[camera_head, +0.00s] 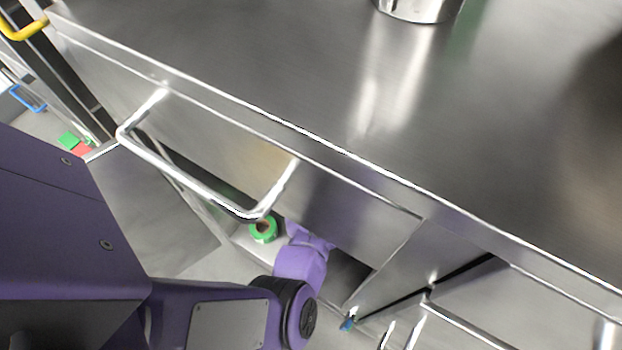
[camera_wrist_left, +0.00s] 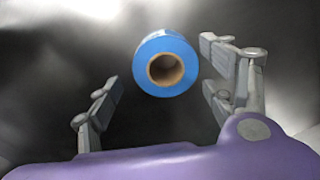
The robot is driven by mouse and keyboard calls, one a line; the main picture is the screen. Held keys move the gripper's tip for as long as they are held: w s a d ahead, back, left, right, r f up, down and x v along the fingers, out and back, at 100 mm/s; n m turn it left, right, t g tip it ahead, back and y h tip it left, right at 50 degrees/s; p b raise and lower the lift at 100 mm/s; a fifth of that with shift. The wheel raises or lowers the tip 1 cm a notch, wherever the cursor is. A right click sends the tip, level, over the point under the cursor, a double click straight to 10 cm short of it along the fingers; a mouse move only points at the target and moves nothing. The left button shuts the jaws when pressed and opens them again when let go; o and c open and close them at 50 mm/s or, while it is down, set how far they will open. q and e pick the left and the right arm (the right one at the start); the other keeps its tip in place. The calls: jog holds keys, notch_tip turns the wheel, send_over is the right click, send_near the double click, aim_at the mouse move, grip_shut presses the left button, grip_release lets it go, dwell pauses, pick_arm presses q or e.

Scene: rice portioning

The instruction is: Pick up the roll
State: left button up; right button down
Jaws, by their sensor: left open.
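In the left wrist view a blue roll (camera_wrist_left: 165,42) with a brown cardboard core shows its open end, up against a dark metallic surface. My left gripper (camera_wrist_left: 160,85) is open, with one finger on each side of the roll; the roll appears beyond the fingertips and free of them. In the head view a green roll (camera_head: 265,238) lies on a lower shelf beneath the steel counter, next to my purple left wrist. My left fingers are hidden under the counter there, and so is the blue roll. My right gripper is out of view.
The steel counter (camera_head: 500,130) overhangs my left arm, with a rail handle (camera_head: 190,182) along its front. A metal pot (camera_head: 418,10) stands on it at the top. A second handle (camera_head: 465,328) is at lower right. Most of the visible countertop is clear.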

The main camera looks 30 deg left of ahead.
pick_arm(q)
jog(key=f+b, duration=0.1)
jog(key=f, duration=0.2)
jog(key=shift+a+f+b, duration=0.1)
jog(key=shift+a+b, duration=0.1)
jog(key=shift+b, duration=0.15)
jog(key=shift+w+f, duration=0.1)
jog(key=shift+f, duration=0.3)
jog(key=shift+r, duration=0.15)
jog(key=shift+c, duration=0.5)
jog(key=c, duration=1.1)
jog(key=shift+c, duration=0.3)
